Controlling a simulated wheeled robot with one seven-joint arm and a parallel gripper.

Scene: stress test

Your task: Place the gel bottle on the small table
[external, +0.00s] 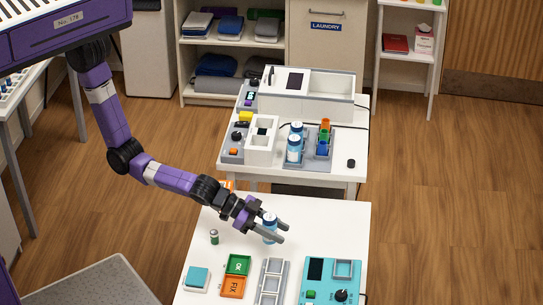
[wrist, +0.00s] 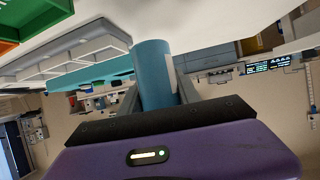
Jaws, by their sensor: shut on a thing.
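A blue bottle with a white top (external: 269,228) is upright between the fingers of my gripper (external: 276,233). It is at or just above the near white table (external: 330,222); I cannot tell if its base touches. In the wrist view the bottle (wrist: 152,75) shows as a blue cylinder between the two fingers (wrist: 155,98), one end close to the white tabletop (wrist: 200,22). Two similar blue bottles (external: 293,150) stand on the far white table (external: 351,180). I cannot tell which table is the small one.
Around my gripper on the near table are a small green-and-white battery-like cylinder (external: 214,237), green OK and orange FIX trays (external: 234,287), a grey divided rack (external: 272,284) and a teal device (external: 331,282). A teal block (external: 197,278) lies front left. The table's right back is clear.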

